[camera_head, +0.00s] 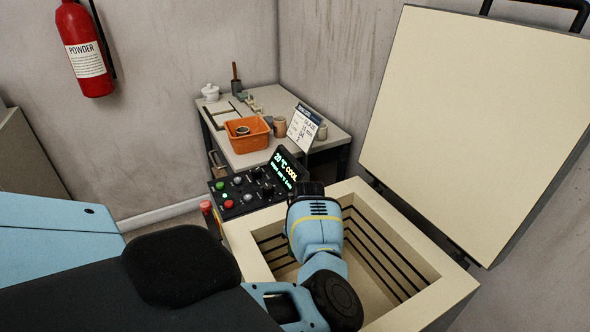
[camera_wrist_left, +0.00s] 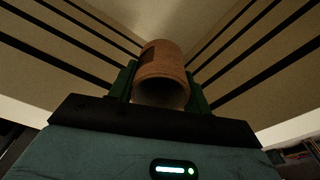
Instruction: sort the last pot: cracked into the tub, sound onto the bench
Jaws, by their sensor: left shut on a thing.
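In the left wrist view my left gripper (camera_wrist_left: 160,92) is shut on a brown clay pot (camera_wrist_left: 162,66), with a green finger on each side. The pot has a dark rectangular patch on its left side; I cannot tell whether it is cracked. They are inside the open kiln (camera_head: 440,290), between its grooved walls. In the head view my left arm reaches over the kiln and hides the pot and gripper. The orange tub (camera_head: 243,142) stands on the bench (camera_head: 295,103) and holds a dark-rimmed pot (camera_head: 243,131). My right gripper is not in view.
The kiln's raised lid (camera_head: 465,110) stands on the right. A control panel (camera_head: 245,193) is at its left, its display reading "28 °C COOL". Small pots (camera_head: 279,127), a sign card (camera_head: 302,128) and a white lidded jar (camera_head: 210,92) stand on the bench. A fire extinguisher (camera_head: 85,50) hangs at left.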

